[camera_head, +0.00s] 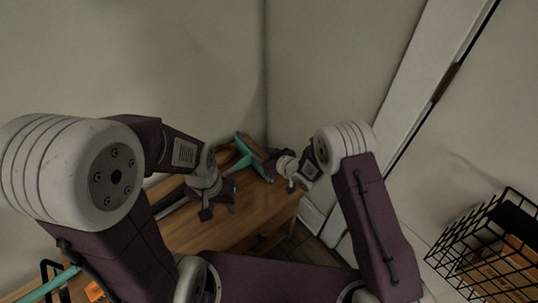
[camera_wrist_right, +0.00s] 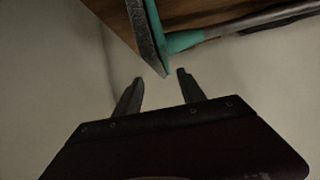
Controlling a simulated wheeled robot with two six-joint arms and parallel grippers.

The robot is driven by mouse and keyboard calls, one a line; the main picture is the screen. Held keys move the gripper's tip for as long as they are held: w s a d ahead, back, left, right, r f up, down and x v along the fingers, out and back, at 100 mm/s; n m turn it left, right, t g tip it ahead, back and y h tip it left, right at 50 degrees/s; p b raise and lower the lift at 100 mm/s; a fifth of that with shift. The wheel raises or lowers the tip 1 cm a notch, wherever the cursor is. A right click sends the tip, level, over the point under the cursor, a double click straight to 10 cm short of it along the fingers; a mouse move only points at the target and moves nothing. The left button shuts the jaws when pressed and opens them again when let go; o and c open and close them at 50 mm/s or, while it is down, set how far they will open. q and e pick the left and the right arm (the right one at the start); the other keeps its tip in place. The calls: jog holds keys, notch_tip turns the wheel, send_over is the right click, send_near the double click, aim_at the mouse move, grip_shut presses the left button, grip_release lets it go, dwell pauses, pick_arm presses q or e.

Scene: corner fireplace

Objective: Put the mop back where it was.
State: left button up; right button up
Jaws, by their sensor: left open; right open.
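The mop lies on the wooden cabinet top (camera_head: 245,222) in the corner. Its teal head (camera_head: 262,167) is near the back right, and a grey handle (camera_head: 172,207) runs left, partly hidden by my left arm. My left gripper (camera_head: 221,200) is open over the cabinet, near the handle; I cannot tell if they touch. My right gripper (camera_head: 281,181) is open beside the mop head, with nothing between its fingers. In the right wrist view, the mop's teal head (camera_wrist_right: 183,41) and grey pad (camera_wrist_right: 146,38) are just beyond the open fingertips (camera_wrist_right: 160,86).
A black wire basket (camera_head: 484,252) with brown contents stands at the lower right. A teal stick (camera_head: 48,284) and an orange item (camera_head: 95,291) show at the lower left. Walls meet behind the cabinet, and a white door frame (camera_head: 412,85) is to the right.

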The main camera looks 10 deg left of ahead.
jog(key=v, duration=0.4)
jog(key=shift+s+d+r+p, duration=0.1)
jog(key=shift+s+d+p, duration=0.1)
jog(key=shift+p, duration=0.15)
jog(key=s+d+r+m+g+h, duration=0.1)
jog(key=s+d+r+m+h, duration=0.2)
jog(key=d, duration=0.6)
jog(key=s+d+r+m+g+h, duration=0.1)
jog(key=s+d+r+m+h, duration=0.2)
jog(key=d, duration=0.7)
jog(key=s+d+r+m+g+h, duration=0.1)
jog(key=s+d+g, duration=0.1)
jog(key=s, duration=0.6)
jog(key=s+d+m+g+h, duration=0.1)
jog(key=s+d+m+g, duration=0.1)
jog(key=s, duration=0.6)
jog(key=shift+s+d+r+g, duration=0.35)
jog(key=shift+d+g, duration=0.35)
jog(key=shift+d, duration=0.2)
